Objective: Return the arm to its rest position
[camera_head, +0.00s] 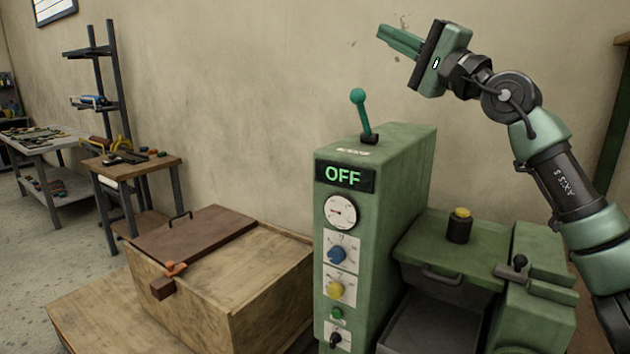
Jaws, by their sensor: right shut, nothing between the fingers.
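My right gripper (397,40) is raised in the upper right, in front of the wall and above the green machine (415,165). Its green fingers point left and are together, with nothing between them. My right arm (565,185) reaches up from the lower right corner, bent at the wrist. The fingers are clear of the green lever (361,108) on top of the machine and touch nothing. My left gripper is not in view.
The machine's display (345,177) reads OFF, above a gauge and several knobs. A wooden box (240,290) with a brown lid (195,237) stands left of it. Workbenches (130,165) with tools stand farther left. The wall space left of my gripper is free.

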